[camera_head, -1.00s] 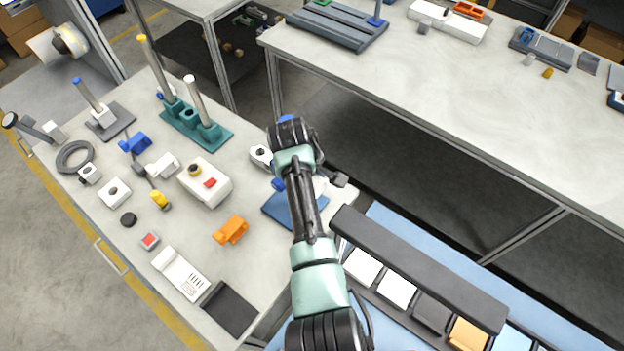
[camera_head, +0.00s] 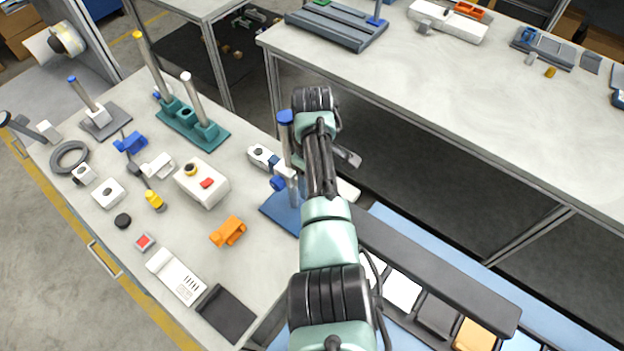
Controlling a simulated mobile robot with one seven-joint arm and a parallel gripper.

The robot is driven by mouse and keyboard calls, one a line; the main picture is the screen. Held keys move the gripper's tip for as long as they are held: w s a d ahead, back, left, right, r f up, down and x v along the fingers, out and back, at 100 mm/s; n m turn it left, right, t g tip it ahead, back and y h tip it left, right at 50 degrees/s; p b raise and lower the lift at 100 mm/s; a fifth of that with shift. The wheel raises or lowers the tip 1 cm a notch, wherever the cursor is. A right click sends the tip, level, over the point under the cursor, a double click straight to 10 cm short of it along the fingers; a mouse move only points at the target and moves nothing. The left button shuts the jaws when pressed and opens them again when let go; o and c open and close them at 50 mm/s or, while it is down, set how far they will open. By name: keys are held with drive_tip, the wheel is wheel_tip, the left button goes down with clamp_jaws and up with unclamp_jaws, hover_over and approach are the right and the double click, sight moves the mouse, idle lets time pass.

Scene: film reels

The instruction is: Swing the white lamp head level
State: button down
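A stand with a blue base (camera_head: 279,212) and an upright blue-capped post (camera_head: 286,150) is on the left workbench, just left of my arm. A white head with a dark round face (camera_head: 263,157) sits at the post's left side, joined by a blue part; it looks like the lamp head. It appears tilted, but its exact angle is unclear. My gripper (camera_head: 347,156) is mostly hidden behind my forearm, right of the post; only a grey piece shows. Its fingers cannot be made out, and no contact with the lamp is visible.
A white box with a red button (camera_head: 203,184), an orange clamp (camera_head: 228,231) and a teal base with two posts (camera_head: 192,125) stand left of the lamp. A dark gap separates this bench from the far table (camera_head: 480,110). A dark rail (camera_head: 430,270) runs at lower right.

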drive_tip(key=shift+c, duration=1.2)
unclamp_jaws()
wheel_tip(320, 180, up, 13)
drive_tip(key=b, duration=0.1)
drive_tip(key=shift+b, duration=0.3)
